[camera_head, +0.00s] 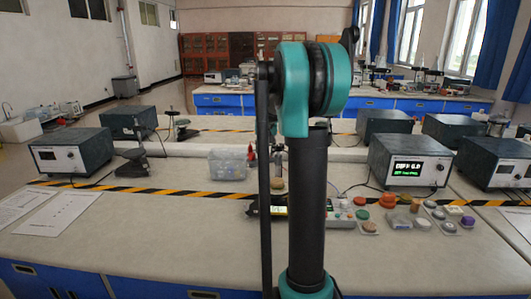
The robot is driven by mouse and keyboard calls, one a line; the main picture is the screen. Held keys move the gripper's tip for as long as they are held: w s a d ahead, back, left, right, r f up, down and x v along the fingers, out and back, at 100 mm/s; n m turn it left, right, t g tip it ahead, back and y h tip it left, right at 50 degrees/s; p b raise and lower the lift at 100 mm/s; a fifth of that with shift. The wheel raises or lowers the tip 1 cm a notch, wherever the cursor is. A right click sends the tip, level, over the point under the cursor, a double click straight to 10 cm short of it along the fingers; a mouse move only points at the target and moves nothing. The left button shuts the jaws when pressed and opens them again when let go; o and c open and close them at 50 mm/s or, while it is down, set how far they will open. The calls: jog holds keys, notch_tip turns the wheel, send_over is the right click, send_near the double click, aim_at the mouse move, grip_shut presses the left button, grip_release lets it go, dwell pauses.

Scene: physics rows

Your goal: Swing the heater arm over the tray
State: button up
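I cannot pick out the heater arm for certain. A dark stand with a flat plate (133,161) is on the bench at left, beside a dark box-shaped instrument. A similar small stand (181,128) is farther back. I cannot make out a tray for certain. A pale low unit with a dark left end (341,217) lies at mid-bench, partly hidden behind my arm. My own teal and black arm rises through the middle of the picture and covers part of the bench. My gripper is not discernible.
A clear bin (228,165) stands left of my arm. Dark instruments (408,163) stand at right, one with a lit green display. Several coloured round pieces (388,201) lie in front. Papers (58,213) lie at left. The front left-middle bench is clear.

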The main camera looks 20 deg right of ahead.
jog(key=shift+w+f, duration=0.15)
jog(key=shift+f, duration=0.3)
grip_shut()
